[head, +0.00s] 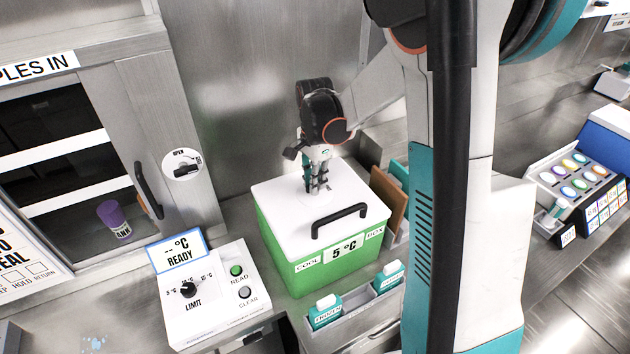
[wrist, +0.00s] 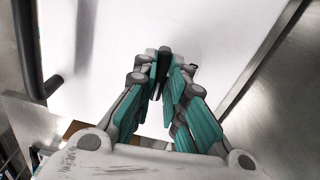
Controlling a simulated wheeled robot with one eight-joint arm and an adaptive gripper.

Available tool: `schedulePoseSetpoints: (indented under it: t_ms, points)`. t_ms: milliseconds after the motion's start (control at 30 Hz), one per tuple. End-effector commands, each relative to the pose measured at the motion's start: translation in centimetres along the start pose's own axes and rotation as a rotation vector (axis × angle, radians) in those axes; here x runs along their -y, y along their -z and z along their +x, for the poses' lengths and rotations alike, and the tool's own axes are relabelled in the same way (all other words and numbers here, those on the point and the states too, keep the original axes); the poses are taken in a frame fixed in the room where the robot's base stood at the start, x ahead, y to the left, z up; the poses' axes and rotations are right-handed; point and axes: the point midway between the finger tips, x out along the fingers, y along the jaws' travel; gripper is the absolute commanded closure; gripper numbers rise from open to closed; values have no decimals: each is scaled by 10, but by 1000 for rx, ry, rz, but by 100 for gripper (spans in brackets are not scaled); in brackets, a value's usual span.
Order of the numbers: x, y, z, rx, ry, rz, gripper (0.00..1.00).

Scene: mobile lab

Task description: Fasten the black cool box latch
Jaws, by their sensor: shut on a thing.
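The green cool box (head: 283,258) stands on the steel counter, and its white lid (head: 285,212) lies flat on top. A black carry handle (head: 340,218) is on the lid's front part; it also shows at the left of the wrist view (wrist: 35,55). My gripper (head: 317,190) points down over the back part of the lid. In the wrist view my gripper (wrist: 163,72) is shut on the small black latch (wrist: 165,58), which stands in a faint round disc on the lid. The fingers hide most of the latch, so its exact angle is hard to tell.
Left of the box is a temperature panel (head: 215,295) with a dial and buttons. A cabinet (head: 75,130) with a door handle and an open/close knob (head: 182,164) stands behind it.

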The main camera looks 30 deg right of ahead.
Motion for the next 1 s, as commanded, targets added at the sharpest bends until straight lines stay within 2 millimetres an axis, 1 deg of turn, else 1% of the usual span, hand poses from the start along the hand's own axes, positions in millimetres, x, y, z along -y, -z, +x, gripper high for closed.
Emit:
schedulePoseSetpoints:
  t_ms: [300,800,833,900,1000]
  points:
    - [0,0,0,0,1,99,100]
    - [1,0,0,0,1,114,100]
    - [1,0,0,0,1,114,82]
    - [1,0,0,0,1,113,68]
    - [0,0,0,0,1,113,68]
